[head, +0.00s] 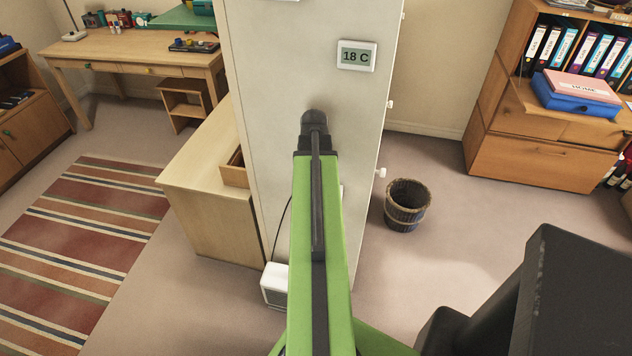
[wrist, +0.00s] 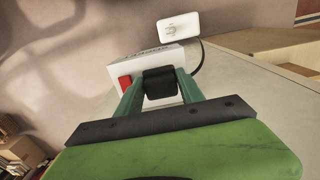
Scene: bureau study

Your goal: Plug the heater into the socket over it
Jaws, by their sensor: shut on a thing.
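In the wrist view my gripper (wrist: 160,92) has its two green fingers shut on a black plug (wrist: 160,82). Just beyond the plug is a white box (wrist: 150,60) with dark lettering and a red switch, which looks like the socket. The plug overlaps it; I cannot tell whether they touch. The heater (head: 274,285) is a small white box on the floor at the panel's foot, with a dark cable rising from it. It also appears as a white shape in the wrist view (wrist: 178,26). In the head view my arm hides the fingers and plug.
A tall pale panel (head: 270,80) stands ahead, with a thermostat display (head: 357,56) reading 18 C. A wooden desk (head: 205,165) stands close on its left. A waste basket (head: 407,205) is on its right. Carpeted floor is open at the right.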

